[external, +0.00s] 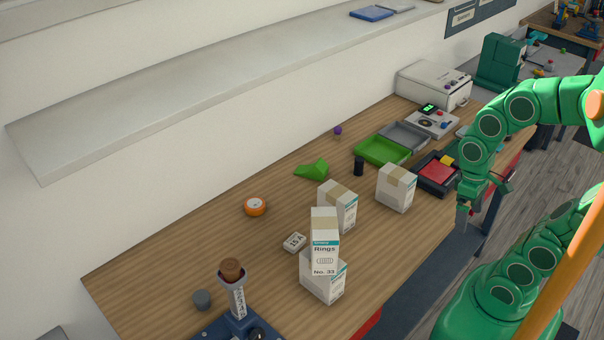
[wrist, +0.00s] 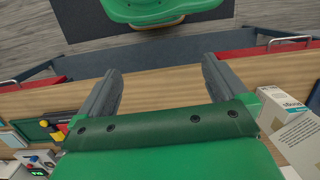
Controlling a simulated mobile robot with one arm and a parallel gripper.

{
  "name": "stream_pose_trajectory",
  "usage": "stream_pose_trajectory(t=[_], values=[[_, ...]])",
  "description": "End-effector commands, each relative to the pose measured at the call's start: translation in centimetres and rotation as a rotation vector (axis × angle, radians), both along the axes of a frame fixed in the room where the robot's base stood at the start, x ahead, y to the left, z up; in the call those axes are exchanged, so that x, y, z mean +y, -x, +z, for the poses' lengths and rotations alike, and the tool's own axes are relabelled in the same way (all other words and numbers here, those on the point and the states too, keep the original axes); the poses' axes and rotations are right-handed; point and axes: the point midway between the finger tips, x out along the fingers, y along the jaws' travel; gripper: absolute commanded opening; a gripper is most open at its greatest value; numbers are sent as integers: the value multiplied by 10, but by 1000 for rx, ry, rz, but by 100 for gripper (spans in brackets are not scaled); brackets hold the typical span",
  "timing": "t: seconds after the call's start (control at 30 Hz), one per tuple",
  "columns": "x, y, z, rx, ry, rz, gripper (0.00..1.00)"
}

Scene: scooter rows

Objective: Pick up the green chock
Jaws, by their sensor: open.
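The green chock (external: 312,169) is a wedge lying on the wooden bench top, towards the wall, left of the green tray in the external view. It does not show in the wrist view. My gripper (external: 475,215) is at the bench's front edge, to the right of the chock and well apart from it. In the wrist view my gripper (wrist: 160,85) has its two grey fingers spread wide with nothing between them; the bench edge and floor show beyond.
Several white boxes (external: 396,188) stand between my gripper and the chock, one stacked on another. A black cylinder (external: 359,166) and a green tray (external: 376,152) are right of the chock. A grey shelf (external: 200,85) overhangs along the wall. Bench left of the chock is fairly clear.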

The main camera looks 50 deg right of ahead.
Motion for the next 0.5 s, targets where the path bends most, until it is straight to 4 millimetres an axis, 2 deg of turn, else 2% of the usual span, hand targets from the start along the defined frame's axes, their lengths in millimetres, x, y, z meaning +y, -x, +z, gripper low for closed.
stream_pose_trajectory(t=[0.03, 0.17, 0.27, 0.5], values=[[-13, 0, -3, 12, 36, -35, 100], [-18, -5, -3, 15, 51, -36, 100], [-24, -18, -2, 3, 62, -6, 100], [-49, -80, 5, -58, 117, 148, 100]])
